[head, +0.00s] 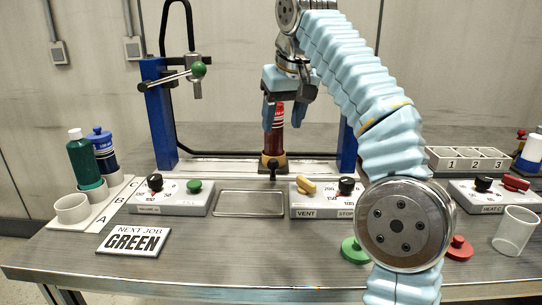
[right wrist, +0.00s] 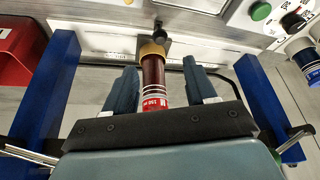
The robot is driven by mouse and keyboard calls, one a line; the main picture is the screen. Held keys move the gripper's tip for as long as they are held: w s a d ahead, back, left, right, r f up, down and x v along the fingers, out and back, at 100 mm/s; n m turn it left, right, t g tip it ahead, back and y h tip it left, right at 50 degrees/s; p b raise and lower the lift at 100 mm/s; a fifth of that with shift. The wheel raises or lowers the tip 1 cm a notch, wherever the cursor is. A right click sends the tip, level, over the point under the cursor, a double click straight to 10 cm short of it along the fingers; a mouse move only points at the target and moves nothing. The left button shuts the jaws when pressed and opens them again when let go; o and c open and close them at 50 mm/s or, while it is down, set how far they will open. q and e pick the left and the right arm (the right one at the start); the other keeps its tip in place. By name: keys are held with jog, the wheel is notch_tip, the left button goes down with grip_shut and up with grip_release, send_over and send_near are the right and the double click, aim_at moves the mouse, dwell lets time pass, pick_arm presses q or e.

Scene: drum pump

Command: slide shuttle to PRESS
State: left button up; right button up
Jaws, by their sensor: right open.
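A dark red cylinder (head: 276,132) with a red label stands on a small dark block (head: 272,162) with a brass-coloured collar, on the pale rail (head: 230,167) between two blue posts. My right gripper (head: 283,118) comes down over the cylinder from above. In the right wrist view the cylinder (right wrist: 152,75) lies between the two open fingers (right wrist: 160,88), with a gap on each side. A small black knob (right wrist: 158,27) sticks out in front of the block. No PRESS marking is readable. My left gripper does not show.
A lever with a green knob (head: 199,69) is on the left blue post (head: 158,112). Control boxes (head: 170,197) and a shallow metal tray (head: 249,204) stand in front of the rail. Bottles and cups are at left; a clear cup (head: 515,231) is at right.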

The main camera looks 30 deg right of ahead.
aim_at(274, 161)
jog(key=b+x, duration=0.2)
jog(key=x, duration=1)
jog(key=shift+s+f, duration=0.1)
jog(key=shift+s, duration=0.05)
jog(key=shift+c, duration=0.5)
grip_shut()
